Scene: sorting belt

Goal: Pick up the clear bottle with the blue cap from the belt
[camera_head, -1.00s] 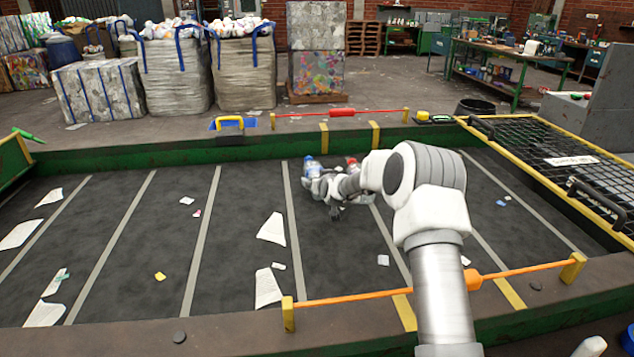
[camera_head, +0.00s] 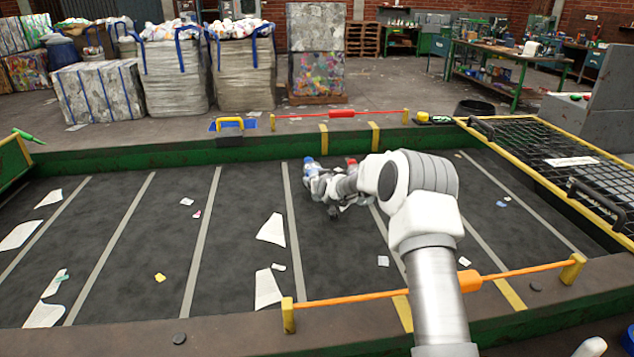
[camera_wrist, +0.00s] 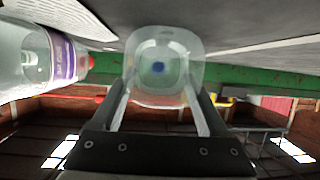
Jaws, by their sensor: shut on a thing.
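The clear bottle with the blue cap (camera_head: 309,164) is on the far part of the belt (camera_head: 120,245), mostly hidden by my gripper (camera_head: 321,187). In the wrist view, the bottle (camera_wrist: 165,62) is between the two fingers of my gripper (camera_wrist: 162,88), which are shut on its sides. It is seen end-on, with a blue spot showing through its middle. Whether it still touches the belt is hard to tell.
A second clear bottle with a red cap and purple label (camera_wrist: 65,52) lies close beside the held one; its red cap (camera_head: 351,161) shows behind my arm. A red barrier rod (camera_head: 342,113) runs along the far edge, an orange one (camera_head: 390,290) along the near edge. Paper scraps (camera_head: 271,229) lie left.

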